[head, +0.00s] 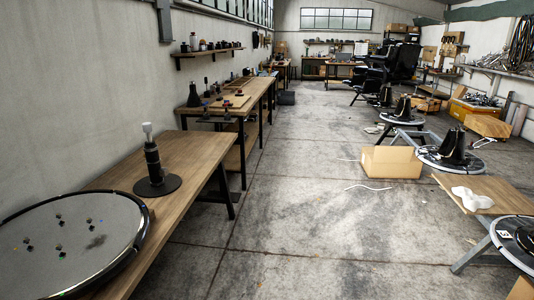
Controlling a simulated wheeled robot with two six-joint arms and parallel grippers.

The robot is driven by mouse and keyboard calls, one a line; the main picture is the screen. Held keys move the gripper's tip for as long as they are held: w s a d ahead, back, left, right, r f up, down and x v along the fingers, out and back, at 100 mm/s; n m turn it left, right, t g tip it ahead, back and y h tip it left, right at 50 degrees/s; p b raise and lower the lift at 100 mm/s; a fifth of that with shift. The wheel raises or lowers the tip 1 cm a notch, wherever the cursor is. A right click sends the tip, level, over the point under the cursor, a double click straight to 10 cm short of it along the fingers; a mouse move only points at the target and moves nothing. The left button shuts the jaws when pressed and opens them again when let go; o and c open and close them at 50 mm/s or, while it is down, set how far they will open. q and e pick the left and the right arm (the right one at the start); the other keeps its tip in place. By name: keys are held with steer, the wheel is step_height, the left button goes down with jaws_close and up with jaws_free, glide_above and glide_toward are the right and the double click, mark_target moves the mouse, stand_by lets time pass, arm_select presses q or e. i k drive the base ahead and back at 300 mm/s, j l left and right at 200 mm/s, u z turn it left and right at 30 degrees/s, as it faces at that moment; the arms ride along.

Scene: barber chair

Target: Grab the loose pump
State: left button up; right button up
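What looks like the loose pump (153,162) stands upright on the near wooden table at the left. It is a black column with a pale cap, on a round flat black base. Other black cone-shaped bases, perhaps pumps too, sit on round plates at the right, one of them here (453,146). Neither of my grippers shows in the head view.
A large round grey plate (60,240) with small bolts lies on the near table (190,150), left of the pump. An open cardboard box (391,162) sits on the floor at the right. The concrete aisle (290,200) between is mostly clear. A workbench (262,84) stands beyond.

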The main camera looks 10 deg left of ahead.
mark_target(159, 182)
steer(key=i+u, duration=0.1)
steer(key=i, duration=0.4)
steer(key=i+l+u, duration=0.1)
steer(key=i, duration=0.4)
steer(key=i+l+u, duration=0.1)
steer(key=i, duration=0.35)
steer(key=i+l+u, duration=0.15)
steer(key=i, duration=0.35)
